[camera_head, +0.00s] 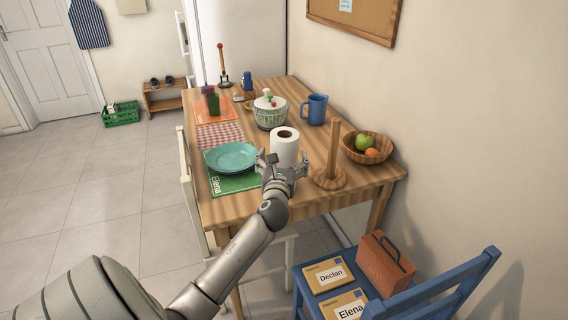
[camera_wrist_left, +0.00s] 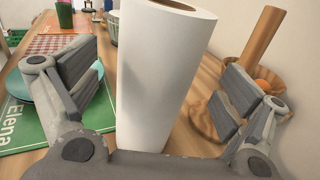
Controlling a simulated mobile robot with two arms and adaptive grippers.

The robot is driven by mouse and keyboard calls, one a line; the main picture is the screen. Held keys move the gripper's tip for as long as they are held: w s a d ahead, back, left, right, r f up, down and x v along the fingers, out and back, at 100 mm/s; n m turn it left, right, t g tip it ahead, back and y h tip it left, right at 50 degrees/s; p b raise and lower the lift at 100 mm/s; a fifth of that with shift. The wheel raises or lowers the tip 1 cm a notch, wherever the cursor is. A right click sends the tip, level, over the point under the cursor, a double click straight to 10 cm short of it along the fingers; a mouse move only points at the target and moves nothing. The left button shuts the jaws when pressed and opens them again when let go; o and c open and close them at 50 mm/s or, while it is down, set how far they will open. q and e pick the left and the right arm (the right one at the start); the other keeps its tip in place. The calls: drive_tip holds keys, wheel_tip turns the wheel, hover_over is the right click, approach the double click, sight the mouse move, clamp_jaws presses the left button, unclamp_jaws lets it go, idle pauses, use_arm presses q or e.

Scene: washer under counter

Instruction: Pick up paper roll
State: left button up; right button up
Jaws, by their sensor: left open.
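The white paper roll (camera_head: 284,143) stands upright on the wooden table, between the teal plates and the wooden roll holder (camera_head: 331,165). My left gripper (camera_head: 282,168) is open just on the near side of the roll. In the left wrist view the roll (camera_wrist_left: 158,75) rises between the two spread fingers of the gripper (camera_wrist_left: 160,95), with a visible gap on each side. The roll's base is partly hidden by the gripper in the head view. My right gripper does not show.
Teal plates (camera_head: 231,157) lie on a green placemat (camera_head: 221,185) left of the gripper. A fruit bowl (camera_head: 367,148), a blue mug (camera_head: 314,109) and a patterned bowl (camera_head: 269,113) stand around the roll.

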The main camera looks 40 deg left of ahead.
use_arm(q)
drive_tip(key=x, duration=0.4)
drive_tip(key=shift+w+a+r, duration=0.25)
drive_tip(key=shift+w+a, duration=0.05)
drive_tip(key=c, duration=1.4)
